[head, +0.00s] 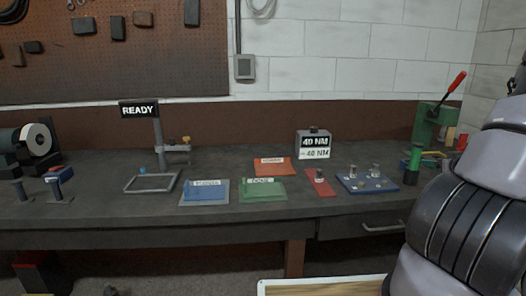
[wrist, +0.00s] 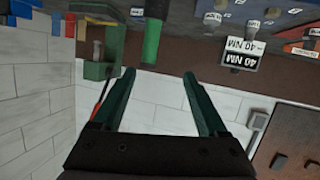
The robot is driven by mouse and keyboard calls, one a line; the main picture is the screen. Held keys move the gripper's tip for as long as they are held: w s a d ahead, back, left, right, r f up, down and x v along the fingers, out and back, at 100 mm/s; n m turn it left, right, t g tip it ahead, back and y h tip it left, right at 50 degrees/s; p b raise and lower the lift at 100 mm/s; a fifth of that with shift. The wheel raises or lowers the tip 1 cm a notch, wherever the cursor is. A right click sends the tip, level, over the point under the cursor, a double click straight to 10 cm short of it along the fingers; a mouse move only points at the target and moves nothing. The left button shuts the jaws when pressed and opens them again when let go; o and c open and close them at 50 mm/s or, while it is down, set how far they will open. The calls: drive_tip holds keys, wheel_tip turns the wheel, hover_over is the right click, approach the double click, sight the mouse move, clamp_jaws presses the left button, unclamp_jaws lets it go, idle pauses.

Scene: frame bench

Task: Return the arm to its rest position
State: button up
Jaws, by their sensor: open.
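My gripper (wrist: 155,85) shows in the wrist view with its two dark green fingers spread apart and nothing between them. The wrist view is upside down and faces the block wall and the back of the bench. In the head view my arm fills the right edge, and the gripper itself is out of that picture.
A green press with a red lever (head: 430,125) and a green-handled tool (head: 413,160) stand near my arm. A blue tray (head: 350,187), a torque display (head: 313,145), coloured mats (head: 262,190) and a READY sign post (head: 158,140) occupy the bench. A grinder (head: 35,145) is at left.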

drive_tip(key=s+a+r+m+g+h, duration=0.15)
drive_tip(key=a+r+g, duration=0.35)
drive_tip(key=a+r, duration=1.1)
drive_tip(key=s+a+r+m+g+y, duration=0.1)
drive_tip(key=s+a+r+y, duration=0.2)
drive_tip(key=s+a, duration=0.7)
drive_tip(key=s+a+r+g+y, duration=0.1)
drive_tip(key=s+a+r+y, duration=0.2)
drive_tip(key=s+a, duration=0.7)
wheel_tip(320, 180, up, 2)
drive_tip(key=shift+s+a+r+m, duration=0.25)
drive_tip(key=shift+m, duration=0.1)
